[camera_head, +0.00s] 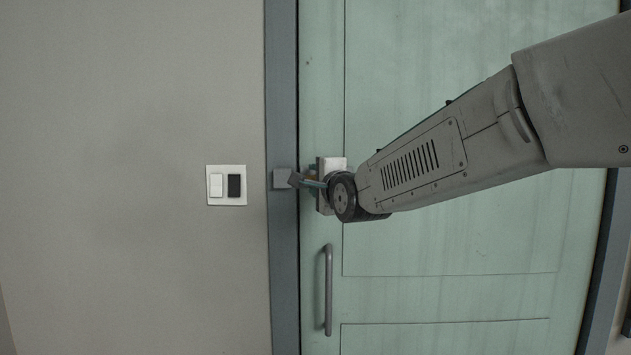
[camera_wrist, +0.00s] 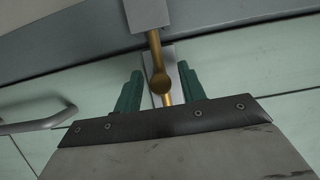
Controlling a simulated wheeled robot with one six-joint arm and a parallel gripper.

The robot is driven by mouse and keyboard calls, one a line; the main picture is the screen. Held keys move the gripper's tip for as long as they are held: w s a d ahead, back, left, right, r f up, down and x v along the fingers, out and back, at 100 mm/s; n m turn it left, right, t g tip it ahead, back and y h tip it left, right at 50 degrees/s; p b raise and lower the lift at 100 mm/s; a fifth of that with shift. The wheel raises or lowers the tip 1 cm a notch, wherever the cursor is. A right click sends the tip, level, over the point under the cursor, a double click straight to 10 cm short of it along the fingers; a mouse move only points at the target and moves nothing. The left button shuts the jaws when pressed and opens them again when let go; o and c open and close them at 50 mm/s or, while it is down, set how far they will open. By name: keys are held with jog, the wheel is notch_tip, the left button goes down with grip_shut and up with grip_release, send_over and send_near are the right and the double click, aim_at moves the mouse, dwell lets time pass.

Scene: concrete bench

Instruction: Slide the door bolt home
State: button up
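The brass bolt (camera_wrist: 154,50) shows in the wrist view, with a round knob (camera_wrist: 161,84) on it. Its upper end meets the lower edge of the grey keeper block (camera_wrist: 146,14); how deep it sits inside is hidden. A pale backing plate (camera_wrist: 173,62) lies behind it. My gripper (camera_wrist: 160,85) is open, one green finger on each side of the knob, with gaps visible. In the head view, my gripper (camera_head: 310,183) is at the bolt's plate (camera_head: 331,164), beside the keeper (camera_head: 284,179) on the frame. My wrist hides most of the bolt there.
The pale green door (camera_head: 440,60) sits closed against its grey-blue frame (camera_head: 283,90). A vertical door handle (camera_head: 328,290) is below the bolt; it also shows at left in the wrist view (camera_wrist: 40,122). A switch plate (camera_head: 226,185) is on the left wall.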

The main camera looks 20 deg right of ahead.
jog(key=shift+s, duration=0.1)
jog(key=s, duration=0.7)
jog(key=shift+s, duration=0.3)
dwell(0.3)
jog(key=s+f+n+g, duration=0.4)
jog(key=f+n, duration=0.1)
jog(key=f, duration=0.3)
jog(key=s+f+n+g, duration=0.4)
jog(key=f+n, duration=0.1)
jog(key=f, duration=0.2)
jog(key=s+f+n+g, duration=0.3)
jog(key=s+n+g, duration=0.1)
jog(key=s, duration=0.8)
jog(key=s+f+n+g, duration=0.4)
jog(key=s, duration=0.7)
jog(key=shift+s+d+g, duration=0.15)
jog(key=shift+s+g, duration=0.2)
jog(key=shift+g, duration=0.05)
